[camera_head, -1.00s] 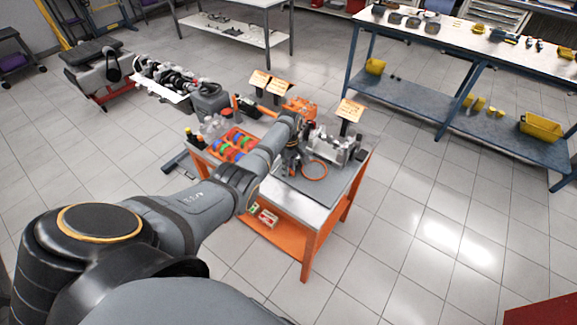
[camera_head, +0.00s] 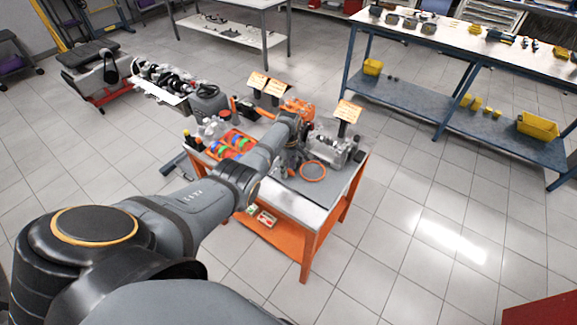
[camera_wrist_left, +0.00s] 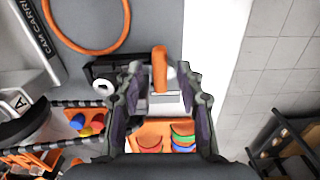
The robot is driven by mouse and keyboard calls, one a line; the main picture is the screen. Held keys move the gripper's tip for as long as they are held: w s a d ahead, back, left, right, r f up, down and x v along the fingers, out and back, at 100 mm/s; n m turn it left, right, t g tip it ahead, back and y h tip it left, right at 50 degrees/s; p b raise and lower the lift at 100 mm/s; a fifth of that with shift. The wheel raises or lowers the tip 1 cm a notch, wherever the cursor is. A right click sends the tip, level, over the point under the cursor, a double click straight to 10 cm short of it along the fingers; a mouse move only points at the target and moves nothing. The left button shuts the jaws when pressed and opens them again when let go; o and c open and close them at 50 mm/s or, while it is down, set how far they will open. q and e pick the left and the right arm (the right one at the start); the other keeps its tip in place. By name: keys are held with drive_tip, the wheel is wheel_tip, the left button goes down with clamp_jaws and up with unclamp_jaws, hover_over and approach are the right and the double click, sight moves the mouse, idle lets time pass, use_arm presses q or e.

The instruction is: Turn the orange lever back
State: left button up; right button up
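The orange lever (camera_wrist_left: 159,70) shows in the left wrist view, on a small fixture with a black bracket (camera_wrist_left: 103,72) and a pale round knob. My left gripper (camera_wrist_left: 160,83) is open. Its two fingers stand apart on either side of the lever's lower end in that view; I cannot tell whether they touch it. In the head view the left gripper (camera_head: 291,163) is low over the workbench (camera_head: 308,211), partly hidden by its own arm. The lever cannot be made out there. My right gripper is not in view.
An orange ring (camera_head: 313,171) lies on the grey mat beside the gripper. A metal engine block (camera_head: 334,149) stands behind it. An orange tray (camera_head: 231,144) with coloured rings is to the left. The floor right of the bench is clear.

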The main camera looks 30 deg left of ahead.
sight(289, 169)
use_arm(q)
wheel_tip(289, 169, up, 12)
idle(0.4)
drive_tip(key=shift+f, duration=0.1)
